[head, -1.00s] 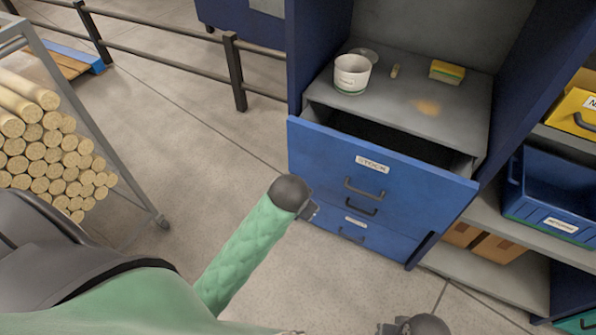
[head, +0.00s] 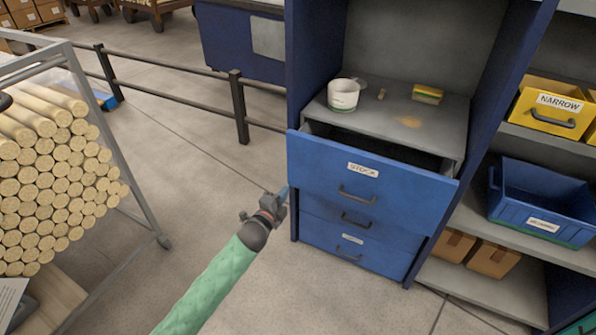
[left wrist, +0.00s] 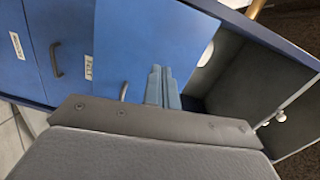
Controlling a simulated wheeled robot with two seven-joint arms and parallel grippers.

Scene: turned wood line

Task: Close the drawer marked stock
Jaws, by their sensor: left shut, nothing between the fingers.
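The blue drawer marked stock (head: 315,160) is the top drawer of the blue cabinet in the head view. It stands partly open, with a dark gap behind its front. Its dark handle (head: 357,195) sits below the white label. My left gripper (head: 284,193) is shut and empty, in front of the drawer near the left edge of its front. I cannot tell whether it touches. The left wrist view shows the closed fingers (left wrist: 162,86) against a large blue panel (left wrist: 150,35). My right gripper is not in view.
Below are further blue drawers (head: 325,240). Right are shelves with a yellow bin (head: 548,108) and a blue bin (head: 540,208). A log rack (head: 60,180) stands left; floor between is clear.

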